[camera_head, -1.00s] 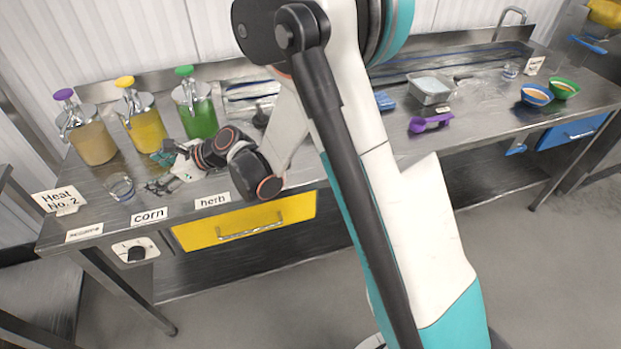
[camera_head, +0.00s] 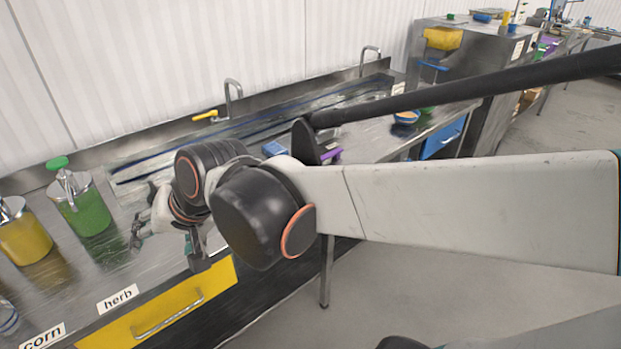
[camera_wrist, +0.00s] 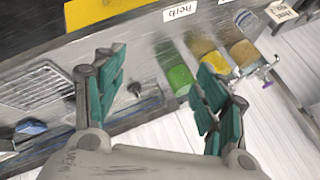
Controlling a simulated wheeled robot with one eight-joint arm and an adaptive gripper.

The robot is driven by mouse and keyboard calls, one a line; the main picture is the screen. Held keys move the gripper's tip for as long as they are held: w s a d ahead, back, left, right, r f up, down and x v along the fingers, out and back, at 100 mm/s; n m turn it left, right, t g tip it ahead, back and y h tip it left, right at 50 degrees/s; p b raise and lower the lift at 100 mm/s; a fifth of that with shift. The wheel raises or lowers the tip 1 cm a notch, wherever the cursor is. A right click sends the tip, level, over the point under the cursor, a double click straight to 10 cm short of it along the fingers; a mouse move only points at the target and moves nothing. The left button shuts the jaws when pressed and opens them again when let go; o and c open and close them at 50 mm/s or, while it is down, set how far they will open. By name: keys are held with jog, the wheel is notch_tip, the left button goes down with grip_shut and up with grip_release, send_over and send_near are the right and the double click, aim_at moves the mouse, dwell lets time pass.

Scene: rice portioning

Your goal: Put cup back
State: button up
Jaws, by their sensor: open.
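A clear cup (camera_head: 8,317) stands on the steel counter at the left edge of the head view, partly cut off by the frame. What looks like the same cup (camera_wrist: 245,19) shows at the top of the wrist view. My gripper (camera_head: 140,228) is over the counter, right of the green dispenser, with its fingers small and partly hidden by my wrist. In the wrist view my gripper (camera_wrist: 160,85) has its teal-padded fingers spread wide with nothing between them. The gripper and the cup are well apart.
A green dispenser (camera_head: 82,205) and a yellow dispenser (camera_head: 24,235) stand at the left. A herb label (camera_head: 118,299) and a corn label (camera_head: 42,337) mark the front edge above a yellow drawer (camera_head: 165,312). A faucet (camera_head: 232,100) rises behind. A perforated steel tray (camera_wrist: 38,88) shows in the wrist view.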

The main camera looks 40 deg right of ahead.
jog(key=s+d+f+n+h, duration=0.1)
jog(key=s+d+n+h, duration=0.2)
jog(key=s+d+n, duration=0.2)
jog(key=s+d, duration=0.3)
jog(key=s, duration=0.1)
jog(key=shift+s+n, duration=0.3)
jog(key=shift+s, duration=0.05)
jog(key=shift+a+f, duration=0.1)
dwell(0.5)
